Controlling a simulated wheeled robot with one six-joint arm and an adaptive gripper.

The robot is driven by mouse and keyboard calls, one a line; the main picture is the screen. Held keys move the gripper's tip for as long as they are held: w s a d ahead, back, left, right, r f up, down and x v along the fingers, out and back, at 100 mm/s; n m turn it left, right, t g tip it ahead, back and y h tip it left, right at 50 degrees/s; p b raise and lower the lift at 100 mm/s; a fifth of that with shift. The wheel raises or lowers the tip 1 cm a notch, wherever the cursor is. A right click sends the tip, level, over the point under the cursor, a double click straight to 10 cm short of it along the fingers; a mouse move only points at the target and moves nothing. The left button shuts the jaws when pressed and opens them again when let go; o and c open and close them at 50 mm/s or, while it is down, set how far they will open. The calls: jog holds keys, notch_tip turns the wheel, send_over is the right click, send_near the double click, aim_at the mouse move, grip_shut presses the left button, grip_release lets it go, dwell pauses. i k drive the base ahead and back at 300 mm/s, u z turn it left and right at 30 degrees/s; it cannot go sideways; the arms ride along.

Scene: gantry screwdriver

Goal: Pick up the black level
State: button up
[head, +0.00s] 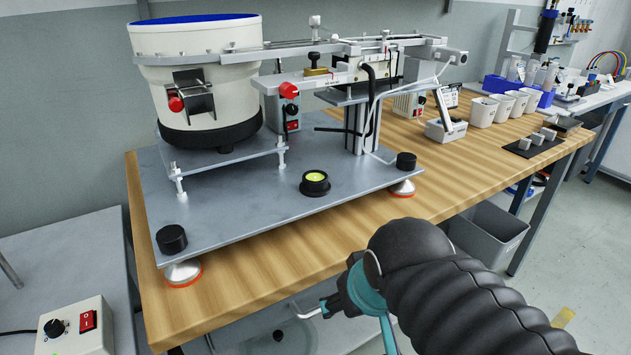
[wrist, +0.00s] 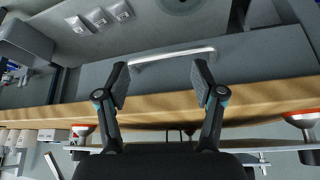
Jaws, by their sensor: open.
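The black level (head: 315,183) is a round black housing with a yellow-green vial on top. It sits upright on the grey metal plate (head: 250,215), near the plate's front edge, in the head view. I do not see it in the wrist view. My gripper (wrist: 160,82) is open, with two dark fingers apart and nothing held between them. It is in front of the wooden bench's front edge, apart from the level. In the head view my dark sleeved arm comes in from the lower right and mostly hides the fingers.
A white feeder bowl (head: 200,75) stands on the plate's left, with a rail mechanism behind the level. Black corner knobs (head: 172,238) flank the plate's front edge. The wooden bench edge (wrist: 260,105) and a metal handle (wrist: 172,55) lie near my fingers.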

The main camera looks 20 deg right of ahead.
aim_at(314, 183)
jog(key=z, duration=0.25)
jog(key=k, duration=1.1)
jog(key=u, duration=1.2)
